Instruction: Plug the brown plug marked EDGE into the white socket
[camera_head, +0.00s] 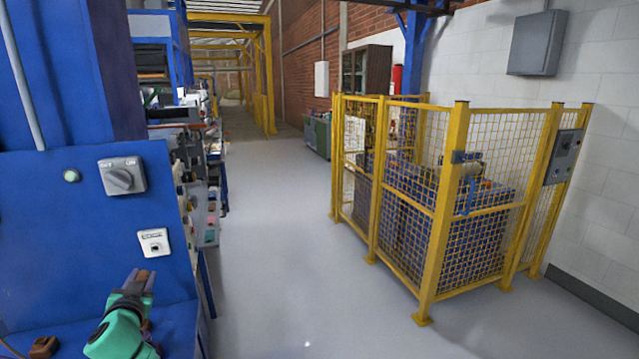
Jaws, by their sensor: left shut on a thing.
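The white socket (154,242) is a small square plate with a dark opening, on the upright blue panel at the left. My left gripper (140,283) comes up from the bottom left, below and slightly left of the socket and apart from it in the picture. It is shut on a brown thing at its tip, which looks like a brown plug. The green wrist hides much of it, and I cannot read any EDGE marking. Another brown plug-like piece (45,346) lies on the blue ledge, with a dark cable to its left. My right gripper is not in view.
A grey rotary switch (122,177) and a round pale button (71,176) sit on the panel above the socket. Machine shelves (195,180) stand behind the panel. The grey floor (285,250) is clear up to the yellow mesh cage (440,215) at the right.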

